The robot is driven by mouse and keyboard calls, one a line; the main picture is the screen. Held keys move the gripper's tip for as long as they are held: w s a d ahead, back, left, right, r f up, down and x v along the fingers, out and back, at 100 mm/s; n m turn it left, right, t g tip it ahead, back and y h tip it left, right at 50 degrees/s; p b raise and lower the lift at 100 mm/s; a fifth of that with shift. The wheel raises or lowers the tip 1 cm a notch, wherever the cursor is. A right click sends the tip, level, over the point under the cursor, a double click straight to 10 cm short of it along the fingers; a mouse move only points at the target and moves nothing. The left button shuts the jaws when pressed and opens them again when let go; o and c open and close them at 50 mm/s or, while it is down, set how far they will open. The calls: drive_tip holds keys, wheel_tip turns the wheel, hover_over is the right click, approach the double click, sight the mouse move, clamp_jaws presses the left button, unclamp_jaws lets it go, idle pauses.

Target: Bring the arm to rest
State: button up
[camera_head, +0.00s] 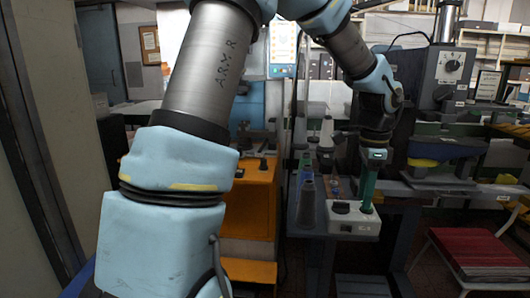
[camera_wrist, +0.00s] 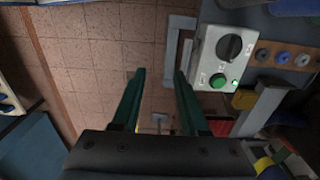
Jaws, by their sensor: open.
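My arm crosses the head view from the upper left to the right. My gripper (camera_head: 367,190) points down at the end of it, close to a white control box (camera_head: 352,222) with a black knob. In the wrist view my gripper (camera_wrist: 160,82) shows two green fingers standing apart with nothing between them. The control box (camera_wrist: 208,62) lies just right of the fingers there, with a black knob and a lit green button. I cannot tell from these views whether a finger touches the box.
A dark machine with a dial (camera_head: 453,66) stands at the right. An orange cabinet (camera_head: 249,205) is left of the box. A stool with a red top (camera_head: 470,250) is at the lower right. Tiled floor (camera_wrist: 85,50) shows below my gripper.

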drive_tip(key=s+a+f+n, duration=0.2)
drive_tip(key=a+n, duration=0.7)
drive_tip(key=a, duration=0.6)
drive_tip(key=s+a+f+n+t, duration=0.1)
drive_tip(key=s+a+f+n, duration=0.1)
drive_tip(key=a+n, duration=0.7)
drive_tip(key=a, duration=0.6)
drive_tip(key=shift+s+a+n+t, duration=0.15)
drive_tip(key=shift+s+n+t, duration=0.15)
drive_tip(key=shift+s, duration=0.1)
drive_tip(key=shift+r, duration=0.1)
